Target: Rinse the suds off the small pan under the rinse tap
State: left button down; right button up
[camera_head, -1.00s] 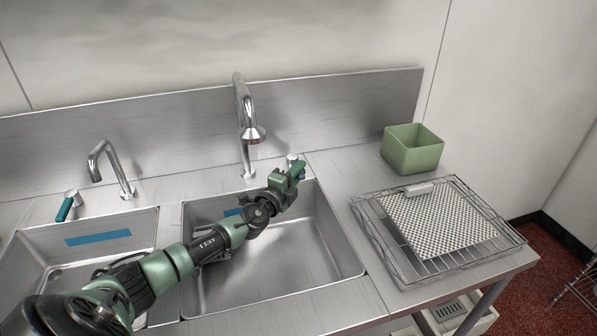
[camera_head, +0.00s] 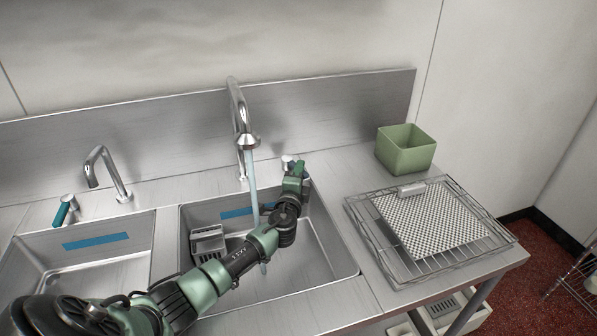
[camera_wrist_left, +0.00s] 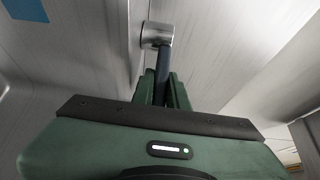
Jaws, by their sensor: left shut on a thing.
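The rinse tap (camera_head: 242,125) is a tall curved steel spout over the right basin (camera_head: 335,262). A stream of water (camera_head: 253,185) runs from it and passes behind my left arm. My left gripper (camera_head: 296,168) is at the tap's handle, right of the spout at the back rim. In the left wrist view, its fingers (camera_wrist_left: 162,88) are shut on the dark blue lever (camera_wrist_left: 162,62), which joins a round metal knob (camera_wrist_left: 157,34). I cannot make out the small pan or any suds in these views. My right gripper is not in view.
A grey slotted holder (camera_head: 208,243) is in the right basin. The left basin (camera_head: 105,258) has its own tap (camera_head: 100,165) and blue-handled knob (camera_head: 65,209). A green bin (camera_head: 405,150) and a wire rack (camera_head: 470,262) with a patterned mat (camera_head: 432,215) stand to the right.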

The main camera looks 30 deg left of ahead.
pick_arm(q)
jog(key=c, duration=1.7)
grip_release()
jog(key=shift+f, duration=0.1)
jog(key=shift+p+v, duration=1)
jog(key=shift+v, duration=3)
